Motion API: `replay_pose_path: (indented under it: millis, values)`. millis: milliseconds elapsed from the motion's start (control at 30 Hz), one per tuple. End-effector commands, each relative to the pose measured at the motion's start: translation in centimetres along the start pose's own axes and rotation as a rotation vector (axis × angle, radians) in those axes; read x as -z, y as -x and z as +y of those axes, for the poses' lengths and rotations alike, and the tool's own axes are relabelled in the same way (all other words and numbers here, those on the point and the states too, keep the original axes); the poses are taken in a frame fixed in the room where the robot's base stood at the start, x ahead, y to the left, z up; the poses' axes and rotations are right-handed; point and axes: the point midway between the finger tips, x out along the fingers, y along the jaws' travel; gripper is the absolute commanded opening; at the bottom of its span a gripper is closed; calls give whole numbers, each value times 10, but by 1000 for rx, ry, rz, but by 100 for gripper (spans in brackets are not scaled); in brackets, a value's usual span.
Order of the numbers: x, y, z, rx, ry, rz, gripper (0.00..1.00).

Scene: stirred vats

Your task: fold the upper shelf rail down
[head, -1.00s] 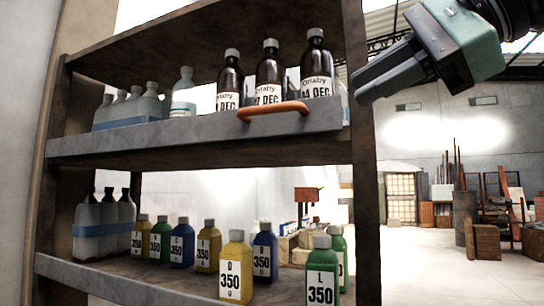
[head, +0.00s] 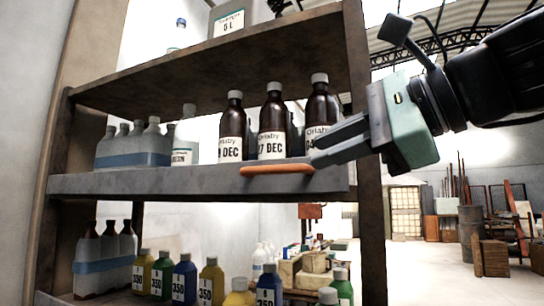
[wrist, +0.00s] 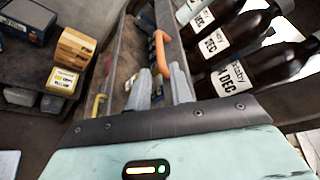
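The upper shelf rail (head: 130,184) is a grey board standing upright along the front of the upper shelf, in front of the bottles' bases. Its orange bar handle (head: 277,170) sits near its right end. The handle also shows in the wrist view (wrist: 161,52), just beyond and roughly between the fingertips. My gripper (head: 318,155) is just right of the handle, with its fingers pointing left toward it. In the wrist view the two grey fingers (wrist: 160,80) stand apart with a narrow gap and nothing visibly held. Contact with the handle cannot be made out.
Brown bottles (head: 272,120) and shrink-wrapped pale bottles (head: 133,146) stand behind the rail. The right shelf post (head: 365,200) is close by my gripper. Coloured bottles (head: 185,277) stand on the shelf below. A yellow handle (wrist: 99,105) shows lower down. Open floor lies at the right.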

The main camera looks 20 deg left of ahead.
Motion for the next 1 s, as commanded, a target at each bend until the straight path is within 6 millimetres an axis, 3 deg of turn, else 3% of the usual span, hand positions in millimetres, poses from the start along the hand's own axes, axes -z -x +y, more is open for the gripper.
replay_pose_path:
  millis: [300,500,933,967,1000]
  values:
    - [-1,-66,-1,-2,-1,-2,22]
    - [-1,-93,-1,-1,-1,-1,22]
    - [0,-104,0,2,0,-1,22]
    - [0,-104,0,2,0,-1,19]
    - [0,-104,0,2,0,-1,8]
